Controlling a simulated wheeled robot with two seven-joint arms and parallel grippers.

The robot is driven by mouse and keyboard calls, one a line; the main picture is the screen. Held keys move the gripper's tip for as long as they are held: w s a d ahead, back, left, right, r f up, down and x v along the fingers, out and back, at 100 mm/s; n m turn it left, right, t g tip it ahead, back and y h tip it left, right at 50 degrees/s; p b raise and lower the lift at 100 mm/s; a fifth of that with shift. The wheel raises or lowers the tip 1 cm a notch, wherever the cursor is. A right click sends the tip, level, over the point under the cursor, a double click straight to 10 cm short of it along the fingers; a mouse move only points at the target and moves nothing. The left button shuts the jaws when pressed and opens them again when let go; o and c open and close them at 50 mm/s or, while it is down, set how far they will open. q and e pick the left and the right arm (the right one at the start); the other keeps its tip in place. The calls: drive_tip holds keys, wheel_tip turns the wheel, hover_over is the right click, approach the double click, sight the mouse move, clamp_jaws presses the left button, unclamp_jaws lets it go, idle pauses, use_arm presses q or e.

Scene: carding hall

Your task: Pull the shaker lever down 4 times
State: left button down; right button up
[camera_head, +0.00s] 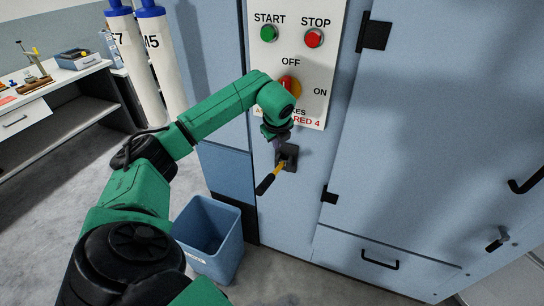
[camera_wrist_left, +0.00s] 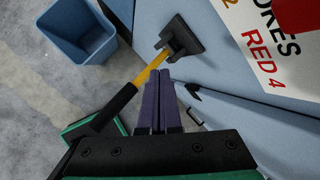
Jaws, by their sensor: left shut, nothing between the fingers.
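The shaker lever has a yellow shaft and a black grip (camera_head: 265,184). It comes out of a dark bracket (camera_head: 290,153) on the blue machine front and points down and to the left in the head view. In the left wrist view its black grip (camera_wrist_left: 112,108) and bracket (camera_wrist_left: 182,40) show on either side of the yellow shaft. My left gripper (camera_head: 279,146) is at the lever near the bracket. Its purple fingers (camera_wrist_left: 158,76) are shut and empty, with the tips right by the yellow shaft; I cannot tell whether they touch. My right gripper is in neither view.
A white panel (camera_head: 300,50) above the lever carries a green START button, a red STOP button and a rotary switch; its lettering includes "RED 4". A blue bin (camera_head: 212,232) stands on the floor below left. A bench (camera_head: 50,83) and white cylinders are at the left.

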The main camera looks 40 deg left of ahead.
use_arm(q)
drive_tip(key=b, duration=0.3)
hover_over(274, 170)
drive_tip(key=d, duration=0.1)
drive_tip(key=f, duration=0.5)
drive_tip(key=shift+s+f, duration=0.35)
drive_tip(key=shift+s+f+b, duration=0.3)
drive_tip(key=shift+f+b, duration=0.15)
drive_tip(key=shift+b, duration=0.25)
idle(0.5)
drive_tip(key=shift+s+d+f+b, duration=0.1)
drive_tip(key=shift+f+b, duration=0.25)
drive_tip(key=shift+b, duration=0.25)
